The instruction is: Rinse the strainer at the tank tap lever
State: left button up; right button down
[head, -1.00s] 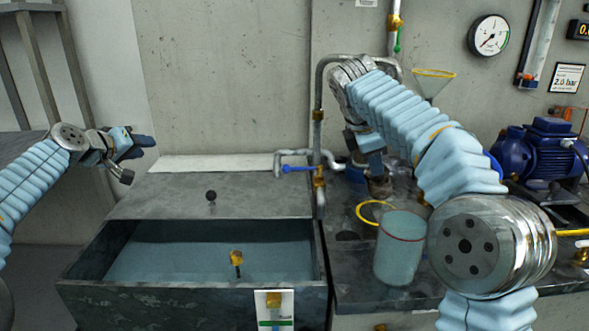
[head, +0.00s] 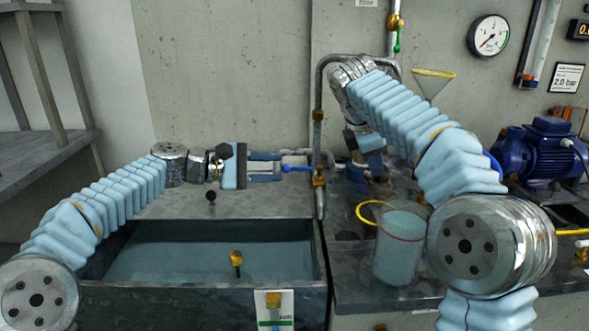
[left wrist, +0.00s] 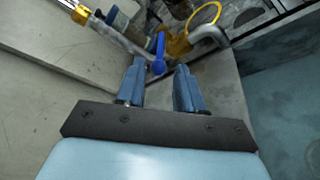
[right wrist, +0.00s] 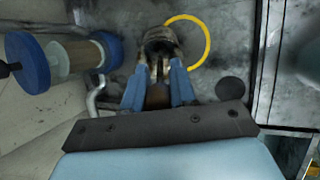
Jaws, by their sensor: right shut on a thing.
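The blue tap lever (head: 297,168) sits on a brass valve (head: 319,178) on the pipe at the tank's back right corner. My left gripper (head: 281,168) is open and level with it, the lever's end at the fingertips. In the left wrist view the lever (left wrist: 159,54) shows between and just beyond the open fingers (left wrist: 158,72). My right gripper (right wrist: 158,82) is shut on a brownish metal piece (right wrist: 159,46), apparently the strainer, above the bench right of the pipe. In the head view my right gripper mostly hides it (head: 379,187).
The open water tank (head: 110,250) lies below the left arm. A clear beaker (head: 399,255) and yellow ring (head: 368,207) are on the bench (head: 350,290). A blue pump (head: 545,155) stands right. A vertical pipe (head: 318,130) stands between the grippers.

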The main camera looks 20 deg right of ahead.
aim_at(284, 169)
pick_arm(q)
jog(key=x, duration=0.6)
jog(key=shift+w+f, duration=0.1)
grip_shut()
